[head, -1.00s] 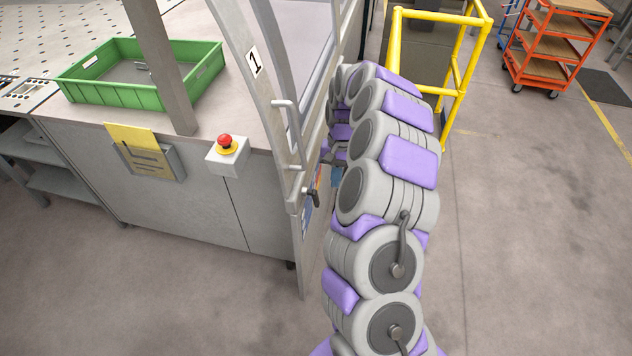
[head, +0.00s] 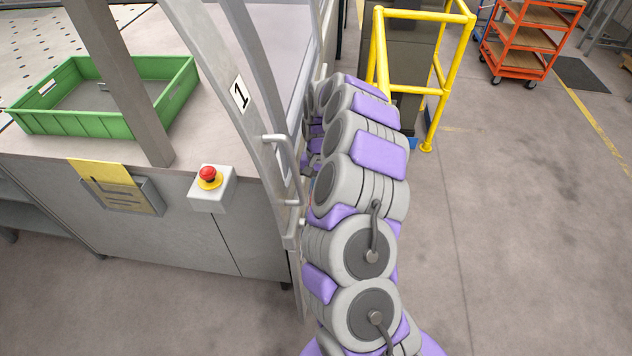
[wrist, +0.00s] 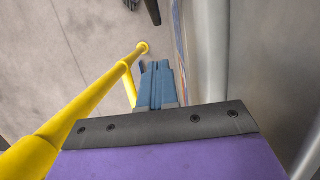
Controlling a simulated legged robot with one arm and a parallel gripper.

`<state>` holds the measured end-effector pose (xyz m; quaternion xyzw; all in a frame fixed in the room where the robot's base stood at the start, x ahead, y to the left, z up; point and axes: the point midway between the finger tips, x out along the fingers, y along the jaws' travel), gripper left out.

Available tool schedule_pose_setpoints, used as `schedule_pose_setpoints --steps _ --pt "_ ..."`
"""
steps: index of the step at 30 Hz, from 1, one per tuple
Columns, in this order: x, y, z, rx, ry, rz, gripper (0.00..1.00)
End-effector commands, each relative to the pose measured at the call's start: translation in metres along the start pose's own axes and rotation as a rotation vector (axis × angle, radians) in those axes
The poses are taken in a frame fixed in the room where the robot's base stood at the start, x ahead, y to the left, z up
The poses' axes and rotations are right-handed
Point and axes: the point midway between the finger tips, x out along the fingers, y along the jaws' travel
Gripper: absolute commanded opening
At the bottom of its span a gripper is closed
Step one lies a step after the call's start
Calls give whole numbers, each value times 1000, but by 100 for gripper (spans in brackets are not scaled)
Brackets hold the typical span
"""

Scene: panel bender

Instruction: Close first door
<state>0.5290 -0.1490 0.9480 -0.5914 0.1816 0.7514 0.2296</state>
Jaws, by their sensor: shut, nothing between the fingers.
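The first door (head: 205,55) is a grey-framed door with a white label "1" (head: 240,95) and a pale bar handle (head: 279,150). It stands left of my arm in the head view and appears swung out from the machine; its exact angle is hard to judge. My gripper (wrist: 162,68) has blue fingers, shut and empty in the wrist view. A grey panel surface (wrist: 215,50) runs close along the gripper's right side; I cannot tell whether they touch. In the head view my arm hides most of the gripper and the door's outer face.
A yellow guard rail (head: 425,90) stands beyond my arm, also on the left of the wrist view (wrist: 85,95). A green crate (head: 75,125) and a red emergency button (head: 208,173) are on the left. An orange cart (head: 530,40) is far right.

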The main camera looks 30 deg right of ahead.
Motion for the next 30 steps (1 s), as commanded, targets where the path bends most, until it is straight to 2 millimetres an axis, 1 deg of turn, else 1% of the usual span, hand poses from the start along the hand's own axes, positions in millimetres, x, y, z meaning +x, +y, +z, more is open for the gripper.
schedule_pose_setpoints --steps 1,6,8,12,18,30 --pt "14 0 1 -1 -7 1 0" --pt "47 0 0 0 -3 0 0" --pt "56 0 2 -1 -2 0 0" --pt "61 0 16 -3 1 -3 0" --pt "70 0 29 -1 -2 0 0" --pt "72 0 33 0 2 -1 0"
